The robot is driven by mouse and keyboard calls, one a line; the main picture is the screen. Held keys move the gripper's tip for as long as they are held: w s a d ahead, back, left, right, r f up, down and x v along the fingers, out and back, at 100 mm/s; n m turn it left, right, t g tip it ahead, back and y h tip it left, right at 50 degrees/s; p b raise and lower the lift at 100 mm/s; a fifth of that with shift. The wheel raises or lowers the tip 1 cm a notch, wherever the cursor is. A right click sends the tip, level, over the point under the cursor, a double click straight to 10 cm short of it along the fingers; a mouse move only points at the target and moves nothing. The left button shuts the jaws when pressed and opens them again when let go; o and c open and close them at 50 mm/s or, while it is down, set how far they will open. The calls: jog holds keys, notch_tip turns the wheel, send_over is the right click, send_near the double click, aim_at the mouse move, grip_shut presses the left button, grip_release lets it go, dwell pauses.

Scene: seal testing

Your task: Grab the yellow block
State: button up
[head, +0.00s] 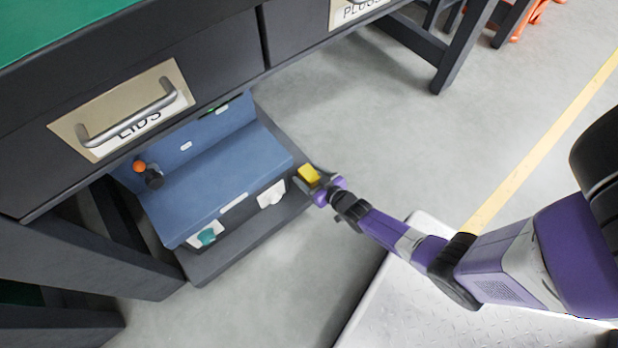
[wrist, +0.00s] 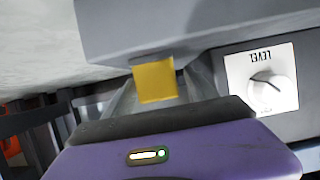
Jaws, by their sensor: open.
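The yellow block (head: 309,174) shows at the end of my arm in the head view, by the right end of the blue-topped machine. In the wrist view the yellow block (wrist: 155,80) is in front of the purple gripper body, between the pale fingers, against the machine's grey edge. My gripper (head: 312,178) is open, with its fingers to either side of the block.
The blue-topped machine (head: 215,185) sits on a dark low shelf (head: 250,240) under the bench. Its white dial panel (wrist: 262,78) is close on the right in the wrist view. A drawer marked LIDS (head: 125,110) overhangs the machine. Grey floor (head: 350,90) is clear behind my gripper.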

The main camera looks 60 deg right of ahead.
grip_shut()
dwell(0.3)
